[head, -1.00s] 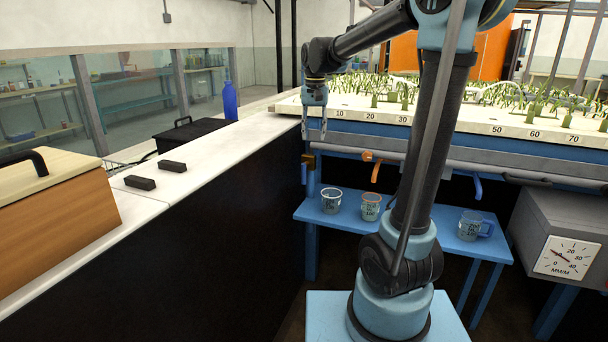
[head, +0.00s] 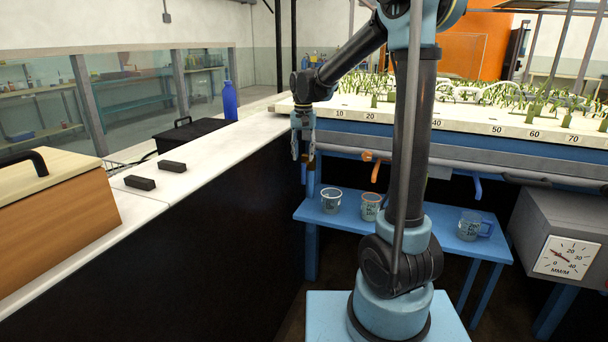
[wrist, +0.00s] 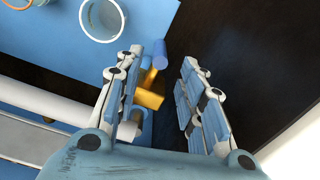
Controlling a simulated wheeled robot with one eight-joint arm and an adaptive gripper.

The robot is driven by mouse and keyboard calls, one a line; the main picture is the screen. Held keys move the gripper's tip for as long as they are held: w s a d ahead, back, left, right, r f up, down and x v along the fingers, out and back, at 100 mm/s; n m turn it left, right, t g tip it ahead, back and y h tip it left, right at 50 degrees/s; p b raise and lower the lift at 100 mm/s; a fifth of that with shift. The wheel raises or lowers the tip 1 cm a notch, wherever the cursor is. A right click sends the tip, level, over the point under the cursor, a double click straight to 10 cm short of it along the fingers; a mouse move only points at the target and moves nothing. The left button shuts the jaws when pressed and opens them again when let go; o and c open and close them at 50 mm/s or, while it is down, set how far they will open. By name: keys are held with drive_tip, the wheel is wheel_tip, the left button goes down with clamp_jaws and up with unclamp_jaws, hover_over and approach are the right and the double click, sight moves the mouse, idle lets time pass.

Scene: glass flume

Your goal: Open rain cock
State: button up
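A cock with a brass body (wrist: 149,98) and a blue handle (wrist: 160,56) shows in the wrist view, just left of the gap between my fingers and partly covered by the left finger. In the head view its blue handle (head: 303,175) hangs at the left end of the bench's pipe, below my gripper. My gripper (head: 303,158) points down there; in the wrist view my gripper (wrist: 172,75) is open and empty. Whether a finger touches the cock cannot be told. An orange-handled cock (head: 376,160) and a blue-handled one (head: 477,185) sit farther right. No label shows which is the rain cock.
A blue shelf (head: 345,222) below holds a clear cup (head: 331,200), an orange-rimmed cup (head: 370,206) and a jug (head: 472,224). The planted bench (head: 460,124) is above. A white counter with a dark side (head: 240,210) stands close on the left. A dial box (head: 565,250) is at right.

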sight(304, 164)
wheel_tip(304, 164, down, 8)
drive_tip(key=shift+f, duration=0.15)
idle(0.3)
